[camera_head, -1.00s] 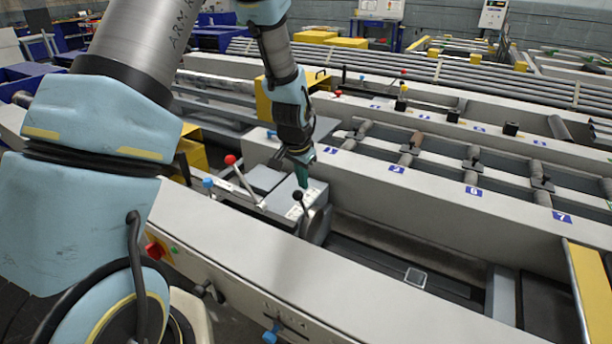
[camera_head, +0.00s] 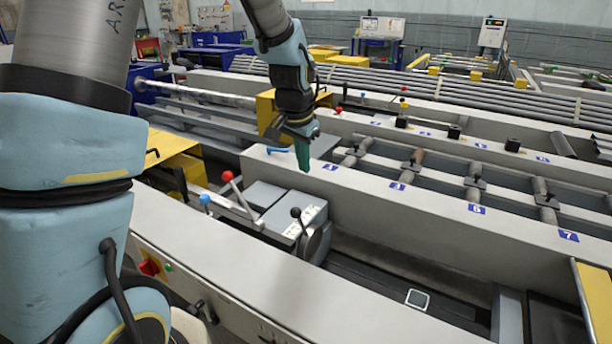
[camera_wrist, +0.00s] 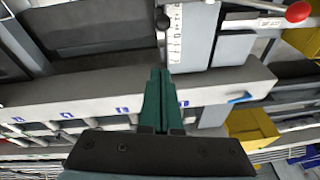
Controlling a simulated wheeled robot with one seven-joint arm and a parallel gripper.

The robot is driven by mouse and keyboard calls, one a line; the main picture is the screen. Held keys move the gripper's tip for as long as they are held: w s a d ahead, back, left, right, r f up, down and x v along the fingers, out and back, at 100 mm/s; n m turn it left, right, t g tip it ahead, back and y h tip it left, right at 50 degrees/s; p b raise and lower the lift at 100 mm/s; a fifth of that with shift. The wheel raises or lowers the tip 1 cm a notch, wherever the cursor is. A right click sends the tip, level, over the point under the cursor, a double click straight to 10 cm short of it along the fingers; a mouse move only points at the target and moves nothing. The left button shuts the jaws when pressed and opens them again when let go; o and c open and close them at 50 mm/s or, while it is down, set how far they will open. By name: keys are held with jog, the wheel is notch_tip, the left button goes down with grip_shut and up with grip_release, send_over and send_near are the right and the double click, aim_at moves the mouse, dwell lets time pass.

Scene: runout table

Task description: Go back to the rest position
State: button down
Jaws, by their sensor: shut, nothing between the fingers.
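My gripper (camera_head: 303,160) hangs from the arm with its green fingers pointing down, above the grey runout table (camera_head: 375,205). In the wrist view, the green fingers (camera_wrist: 158,85) lie together, shut, with nothing between them. The grey clamp block (camera_head: 297,215) with a black-knobbed lever (camera_head: 296,213) is below the gripper in the head view, with a visible gap. A red-knobbed lever (camera_head: 228,177) and a blue knob (camera_head: 205,199) stand to its left.
Rollers (camera_head: 410,165) beside blue number labels run to the right. A yellow housing (camera_head: 265,112) stands behind the gripper. A small square metal frame (camera_head: 417,299) lies in the front trough. A red button (camera_head: 149,267) is on the front side. The air above the table's right side is clear.

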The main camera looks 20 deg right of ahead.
jog(key=s+a+n, duration=0.3)
jog(key=a, duration=0.7)
jog(key=s+a+n+y, duration=0.1)
jog(key=a+n, duration=0.3)
jog(key=a, duration=0.5)
jog(key=s+a+n, duration=0.4)
jog(key=a, duration=0.6)
jog(key=shift+s+a+r+g+y, duration=0.3)
jog(key=shift+a+r+y, duration=0.05)
jog(key=shift+y, duration=0.05)
